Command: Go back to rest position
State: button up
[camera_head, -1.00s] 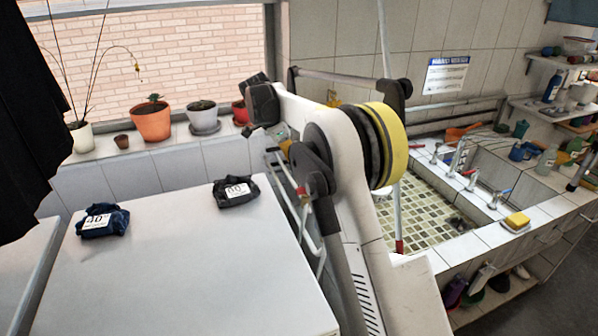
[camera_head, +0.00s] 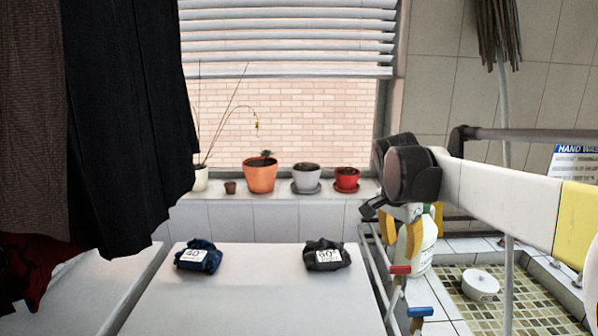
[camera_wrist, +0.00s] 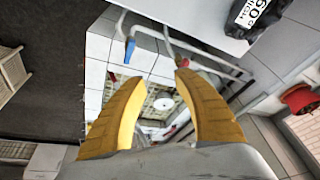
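My arm reaches in from the right in the head view, with its white and yellow link level. My gripper (camera_head: 414,236) hangs at its end, beside the right edge of the white worktop. Its yellow fingers point down. In the wrist view my gripper (camera_wrist: 160,82) has its two yellow fingers spread apart with nothing between them. A white bottle (camera_head: 420,252) shows just behind the fingers in the head view; I cannot tell how far apart they are.
Two dark cloth bundles labelled 40 (camera_head: 198,257) and 60 (camera_head: 327,255) lie on the white worktop (camera_head: 250,300). Potted plants (camera_head: 260,175) line the sill. A tiled sink (camera_head: 455,280) with a white round dish (camera_head: 481,285) is at right. Dark clothes (camera_head: 130,110) hang at left.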

jog(key=s+a+f+n+t+y+b, duration=0.1)
jog(key=s+f+n, duration=0.2)
jog(key=s, duration=0.5)
jog(key=s+a+f+n+t+y+b, duration=0.1)
jog(key=s+f+n, duration=0.3)
jog(key=s, duration=0.5)
jog(key=s+a+f+n+t+b, duration=0.2)
jog(key=s+a+f+n, duration=0.1)
jog(key=s, duration=0.5)
jog(key=shift+s+a+f+n+t+y, duration=0.15)
jog(key=shift+s+f+n+t+y, duration=0.2)
jog(key=shift+f+n, duration=0.4)
